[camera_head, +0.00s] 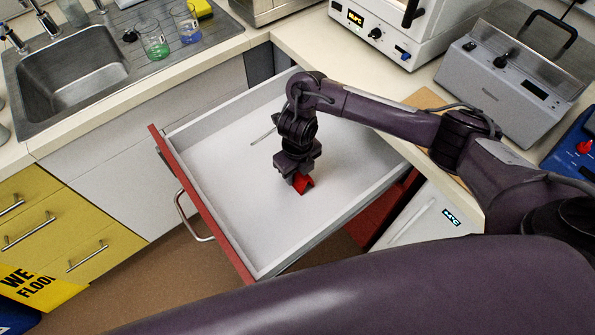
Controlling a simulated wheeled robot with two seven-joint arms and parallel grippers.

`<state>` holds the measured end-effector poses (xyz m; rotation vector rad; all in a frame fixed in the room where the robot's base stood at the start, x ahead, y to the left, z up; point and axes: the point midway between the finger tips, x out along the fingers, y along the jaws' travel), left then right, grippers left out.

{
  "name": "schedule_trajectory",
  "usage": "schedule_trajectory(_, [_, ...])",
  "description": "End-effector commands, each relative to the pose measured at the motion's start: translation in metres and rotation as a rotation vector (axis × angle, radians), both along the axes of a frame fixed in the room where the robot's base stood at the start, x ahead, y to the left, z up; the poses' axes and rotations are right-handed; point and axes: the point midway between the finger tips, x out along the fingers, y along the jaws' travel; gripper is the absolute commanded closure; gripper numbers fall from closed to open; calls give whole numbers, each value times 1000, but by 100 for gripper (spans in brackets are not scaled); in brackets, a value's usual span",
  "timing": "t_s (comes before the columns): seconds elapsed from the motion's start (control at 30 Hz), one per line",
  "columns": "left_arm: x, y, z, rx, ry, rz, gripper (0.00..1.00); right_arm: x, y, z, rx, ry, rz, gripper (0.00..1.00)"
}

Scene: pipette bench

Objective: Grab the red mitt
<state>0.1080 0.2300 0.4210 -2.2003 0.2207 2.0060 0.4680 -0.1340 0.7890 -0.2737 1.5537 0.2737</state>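The red mitt (303,184) shows as a small red patch inside the open drawer (225,165), near the middle of its pale floor. My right gripper (301,181) points down into the drawer, right at the mitt. The gripper and wrist hide much of the mitt. I cannot tell whether the fingers are closed on it or only around it. My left gripper is not in view.
The drawer has raised white walls and a red front with a metal handle (190,220). The sink (75,75) and glass beakers (153,42) stand on the left counter. A white device (390,30) and grey instrument (500,85) stand on the right counter.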

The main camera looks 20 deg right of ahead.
Motion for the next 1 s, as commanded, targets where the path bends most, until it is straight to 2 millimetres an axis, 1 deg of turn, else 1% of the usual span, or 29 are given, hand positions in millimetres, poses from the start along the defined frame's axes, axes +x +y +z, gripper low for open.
schedule_trajectory(0.03, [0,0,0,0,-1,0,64,0,0,0,0,0,0,79])
schedule_trajectory(0.07, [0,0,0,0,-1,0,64,0,0,0,0,0,0,83])
schedule_trajectory(0.1, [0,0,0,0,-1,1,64,0,0,0,0,-1,0,84])
schedule_trajectory(0.37, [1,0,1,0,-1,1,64,0,0,3,0,-1,0,84])
schedule_trajectory(0.47, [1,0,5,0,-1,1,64,1,0,9,1,-3,0,84])
schedule_trajectory(0.53, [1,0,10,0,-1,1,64,2,0,18,-1,-4,1,84])
schedule_trajectory(0.67, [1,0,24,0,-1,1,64,3,0,46,0,-8,3,84])
schedule_trajectory(0.73, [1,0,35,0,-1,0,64,3,-1,68,-3,-10,3,84])
schedule_trajectory(0.83, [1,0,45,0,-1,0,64,3,-1,99,-3,-10,3,84])
schedule_trajectory(1.0, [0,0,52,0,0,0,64,3,-1,142,-1,-9,3,84])
